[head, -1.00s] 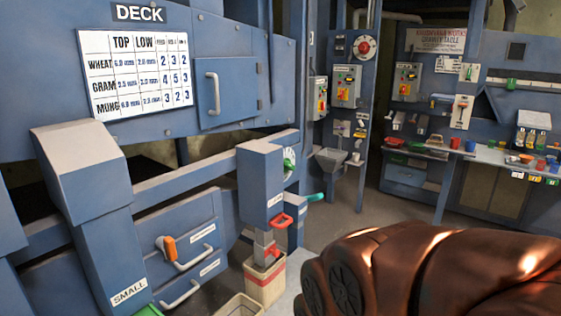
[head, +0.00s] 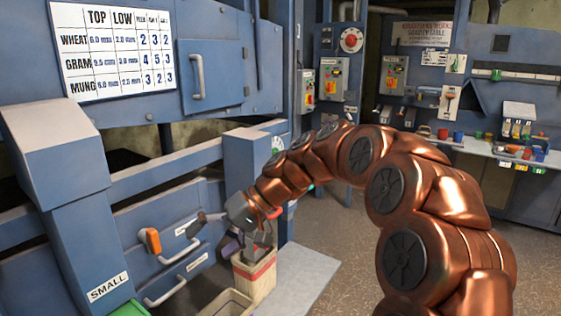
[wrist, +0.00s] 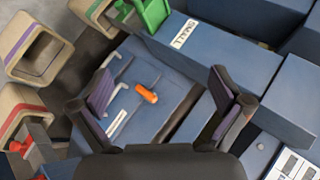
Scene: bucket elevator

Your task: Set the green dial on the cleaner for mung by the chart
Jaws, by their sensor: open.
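My gripper (head: 208,238) is open and empty in front of the cleaner's lower drawers, below and left of that dial. In the wrist view my open gripper (wrist: 162,77) faces an orange knob (wrist: 146,94) on the blue panel.
The orange knob also shows in the head view (head: 152,240) near white drawer handles (head: 180,252). A SMALL-labelled chute (head: 75,240) stands left. A cream bin (head: 255,277) stands below my arm. Switch boxes (head: 333,80) and a work counter (head: 500,152) are behind. Floor at right is open.

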